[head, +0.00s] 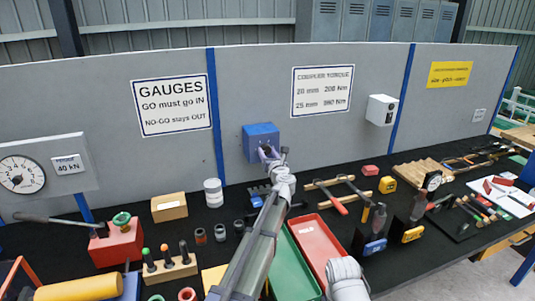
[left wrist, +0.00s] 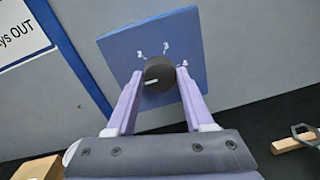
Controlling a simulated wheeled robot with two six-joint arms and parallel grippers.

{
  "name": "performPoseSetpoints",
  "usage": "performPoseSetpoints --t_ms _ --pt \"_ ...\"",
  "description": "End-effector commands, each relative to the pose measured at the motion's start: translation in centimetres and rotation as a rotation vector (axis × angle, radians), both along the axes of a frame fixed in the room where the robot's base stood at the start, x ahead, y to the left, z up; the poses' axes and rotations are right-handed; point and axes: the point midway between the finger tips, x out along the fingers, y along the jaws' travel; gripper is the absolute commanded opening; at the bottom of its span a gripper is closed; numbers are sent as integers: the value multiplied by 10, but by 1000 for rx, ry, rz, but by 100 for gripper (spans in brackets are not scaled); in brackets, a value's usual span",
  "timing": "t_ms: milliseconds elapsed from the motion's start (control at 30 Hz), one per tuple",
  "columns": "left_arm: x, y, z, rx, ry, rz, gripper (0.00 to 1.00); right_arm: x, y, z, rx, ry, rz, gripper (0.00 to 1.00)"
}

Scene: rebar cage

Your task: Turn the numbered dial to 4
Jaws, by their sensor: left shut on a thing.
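The dial is a dark round knob (left wrist: 159,74) on a blue square plate (left wrist: 190,40), seen in the left wrist view. A white pointer mark on the knob points to the left and slightly down. In the head view the dial's blue box (head: 260,134) is on the grey wall panel. My left gripper (head: 268,153) is at the box's front, its two pale purple fingers shut on the knob from left and right. The knob is hidden in the head view.
The black bench below holds a green tray (head: 304,262), a red tray (head: 318,248), a white jar (head: 213,192), a cardboard box (head: 169,207) and several tools. A white box (head: 381,110) is on the wall to the right. The wall around the dial is clear.

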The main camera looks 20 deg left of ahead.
Motion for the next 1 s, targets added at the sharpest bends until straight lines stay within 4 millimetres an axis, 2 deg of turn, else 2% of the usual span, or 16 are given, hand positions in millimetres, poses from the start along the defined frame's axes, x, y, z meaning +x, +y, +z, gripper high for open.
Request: performPoseSetpoints --t_ms 33,333,667,1000 --pt "0 0 0 0 0 0 33 0 0 0 0 0 0 100" --pt "0 0 0 0 0 0 0 0 0 0 0 0 0 100" --pt "0 0 0 43 29 0 0 0 0 1 0 0 0 100" --pt "0 -1 1 260 175 0 0 0 0 6 0 0 0 100"
